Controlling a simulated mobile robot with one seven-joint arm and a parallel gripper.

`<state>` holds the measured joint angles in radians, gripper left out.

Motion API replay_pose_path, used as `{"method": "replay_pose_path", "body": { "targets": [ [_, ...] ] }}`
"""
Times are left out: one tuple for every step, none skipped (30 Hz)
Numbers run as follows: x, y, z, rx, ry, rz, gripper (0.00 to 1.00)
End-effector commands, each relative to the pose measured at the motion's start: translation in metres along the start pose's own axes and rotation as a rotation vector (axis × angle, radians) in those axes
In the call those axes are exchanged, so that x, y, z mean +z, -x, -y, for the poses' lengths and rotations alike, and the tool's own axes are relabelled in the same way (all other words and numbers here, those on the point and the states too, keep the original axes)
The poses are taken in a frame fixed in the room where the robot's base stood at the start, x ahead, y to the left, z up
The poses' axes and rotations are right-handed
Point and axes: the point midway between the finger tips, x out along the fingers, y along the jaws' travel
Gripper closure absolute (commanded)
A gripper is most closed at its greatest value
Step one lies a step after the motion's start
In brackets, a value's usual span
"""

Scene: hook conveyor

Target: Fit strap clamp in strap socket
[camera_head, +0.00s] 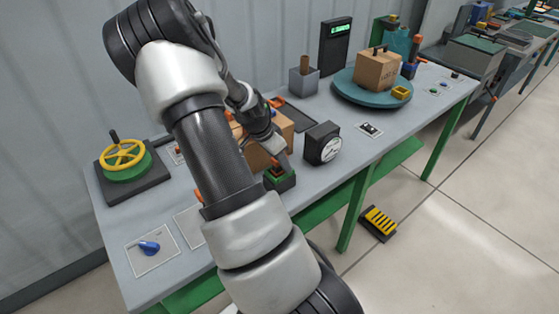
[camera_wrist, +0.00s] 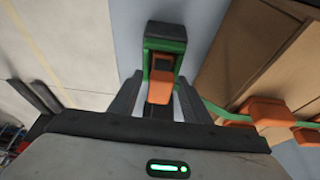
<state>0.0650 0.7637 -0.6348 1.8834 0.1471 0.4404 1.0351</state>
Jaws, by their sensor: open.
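The orange strap clamp (camera_wrist: 160,88) sits at the mouth of the green and black strap socket (camera_wrist: 166,38) in the wrist view, between my open fingers. I cannot tell how deep it sits. My gripper (camera_wrist: 155,85) is open, with one grey finger on either side of the clamp; contact cannot be told. A green strap (camera_wrist: 215,110) shows to the right of the right finger, running to orange pieces on the carton. In the head view the socket (camera_head: 280,180) stands near the table's front edge, with my gripper (camera_head: 281,164) over it; the clamp cannot be made out there.
The strapped carton (camera_head: 280,136) stands just behind the socket, partly hidden by my arm. A black dial gauge (camera_head: 323,143) stands close to the right. A yellow handwheel (camera_head: 122,155) is at the left, and a teal turntable (camera_head: 360,95) with a box is farther right.

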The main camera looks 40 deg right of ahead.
Motion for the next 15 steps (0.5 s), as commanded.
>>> {"method": "replay_pose_path", "body": {
  "targets": [
    [-0.001,0.005,0.001,-0.002,0.000,0.000,0.57],
    [0.000,0.008,0.001,-0.002,0.001,0.000,0.57],
    [-0.001,0.014,0.001,-0.003,0.001,-0.001,0.57],
    [-0.001,0.019,0.002,-0.005,0.000,-0.001,0.57],
    [0.000,0.024,0.002,-0.005,0.001,-0.001,0.57],
    [0.000,0.033,0.002,-0.005,0.002,0.000,0.57],
    [-0.001,0.040,0.002,-0.006,0.002,-0.001,0.57],
    [0.000,0.046,0.002,-0.005,0.004,0.000,0.57],
    [0.000,0.056,0.002,-0.006,0.002,-0.001,0.57],
    [0.000,0.062,0.002,-0.005,0.002,0.000,0.57],
    [0.000,0.069,0.002,-0.006,0.001,0.001,0.57],
    [0.000,0.077,0.002,-0.005,0.002,-0.001,0.57],
    [0.000,0.083,0.002,-0.005,0.002,0.000,0.57],
    [0.000,0.089,0.002,-0.006,0.003,0.000,0.57],
    [0.000,0.096,0.001,-0.004,0.001,0.001,0.57]
  ]
}}
